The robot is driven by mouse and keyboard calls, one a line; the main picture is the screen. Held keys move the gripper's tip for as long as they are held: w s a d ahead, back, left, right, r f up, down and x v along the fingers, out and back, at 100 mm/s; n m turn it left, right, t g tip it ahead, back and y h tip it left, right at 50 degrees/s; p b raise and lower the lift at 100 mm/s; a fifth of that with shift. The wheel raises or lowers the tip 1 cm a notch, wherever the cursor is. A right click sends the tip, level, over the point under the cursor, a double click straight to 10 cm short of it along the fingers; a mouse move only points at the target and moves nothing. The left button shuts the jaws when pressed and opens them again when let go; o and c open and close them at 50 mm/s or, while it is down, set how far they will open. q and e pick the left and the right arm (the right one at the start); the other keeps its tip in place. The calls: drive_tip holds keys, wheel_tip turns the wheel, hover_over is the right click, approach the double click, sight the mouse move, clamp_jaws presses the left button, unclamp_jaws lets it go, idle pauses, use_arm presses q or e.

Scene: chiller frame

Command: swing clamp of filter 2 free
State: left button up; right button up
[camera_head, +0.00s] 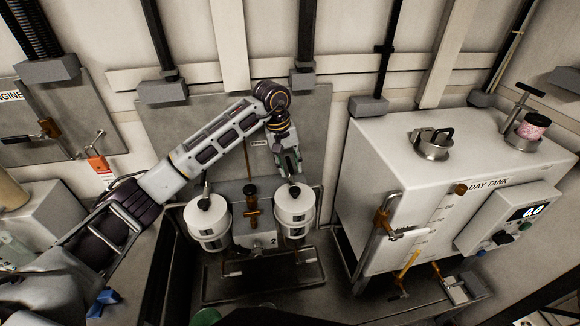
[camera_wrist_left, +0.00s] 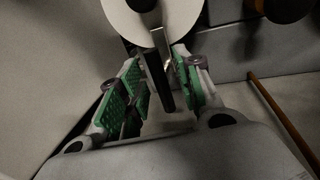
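Filter 2 is taken to be the right white canister (camera_head: 294,207), beside the plate marked "2" (camera_head: 273,240). Its round white lid shows at the top of the left wrist view (camera_wrist_left: 180,14). A dark clamp handle with a pale metal strip (camera_wrist_left: 158,78) stands at the lid's edge. My left gripper (camera_head: 291,172) is just above and behind this canister. In the left wrist view its green-padded fingers (camera_wrist_left: 160,88) are apart, one on each side of the handle, with a gap showing. Contact cannot be made out. My right gripper is not in view.
The other white filter canister (camera_head: 207,222) stands to the left, with a brown valve handle (camera_head: 252,205) between the two. The day tank (camera_head: 390,170) is close on the right. A drip tray (camera_head: 265,285) lies below. My left arm spans above the left canister.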

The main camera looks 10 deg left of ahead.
use_arm(q)
drive_tip(key=shift+d+f, duration=0.1)
drive_tip(key=shift+f, duration=0.45)
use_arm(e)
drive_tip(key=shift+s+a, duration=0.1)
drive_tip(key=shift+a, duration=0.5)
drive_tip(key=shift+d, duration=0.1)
use_arm(q)
clamp_jaws()
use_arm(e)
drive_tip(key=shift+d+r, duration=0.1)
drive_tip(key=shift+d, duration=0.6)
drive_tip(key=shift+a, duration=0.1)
